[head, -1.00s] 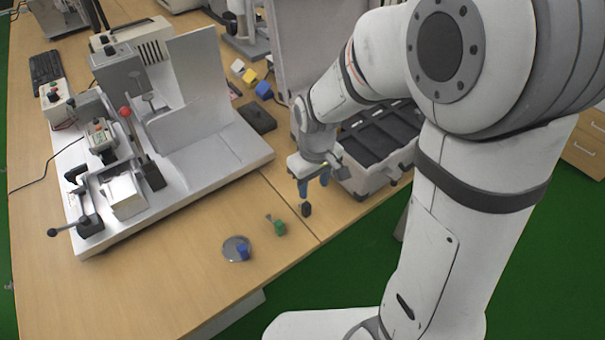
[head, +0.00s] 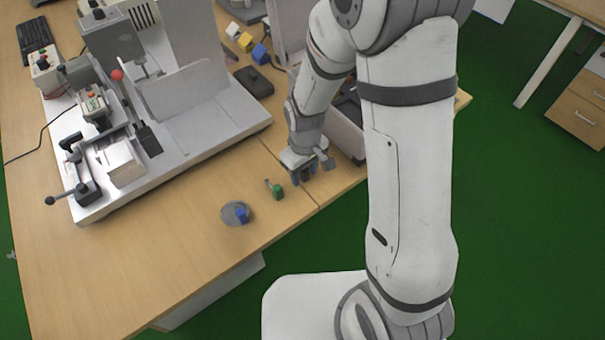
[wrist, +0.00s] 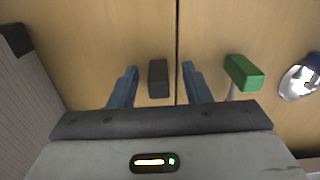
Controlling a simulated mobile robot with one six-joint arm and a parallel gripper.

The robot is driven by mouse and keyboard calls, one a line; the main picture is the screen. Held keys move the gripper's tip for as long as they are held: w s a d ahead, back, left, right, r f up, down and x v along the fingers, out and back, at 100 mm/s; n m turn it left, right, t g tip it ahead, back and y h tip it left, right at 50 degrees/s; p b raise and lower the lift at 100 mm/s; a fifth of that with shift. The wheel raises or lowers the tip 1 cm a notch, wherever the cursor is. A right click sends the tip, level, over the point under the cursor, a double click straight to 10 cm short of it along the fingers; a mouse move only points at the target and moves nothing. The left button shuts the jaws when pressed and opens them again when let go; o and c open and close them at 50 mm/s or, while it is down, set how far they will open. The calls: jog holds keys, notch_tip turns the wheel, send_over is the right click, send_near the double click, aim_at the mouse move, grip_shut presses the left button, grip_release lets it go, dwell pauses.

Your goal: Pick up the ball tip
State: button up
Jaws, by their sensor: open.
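A small black block (wrist: 158,78) stands on the wooden table in the wrist view, between my two blue fingers. I cannot tell for sure whether it is the ball tip. My gripper (wrist: 159,70) is open around it, with a gap on both sides. In the head view my gripper (head: 302,174) is low over the table's front edge area and largely hides the black block. A green block (wrist: 243,73) with a thin light stem lies to the right of my fingers; it also shows in the head view (head: 277,191).
A round metal disc (head: 231,213) with a blue block (head: 242,214) lies left of the green block. A white machine fixture (head: 190,135) fills the left. A grey bin (head: 346,135) stands close beside my arm. A table seam runs near the black block.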

jog(key=shift+c, duration=0.2)
grip_shut()
jog(key=shift+r, duration=0.15)
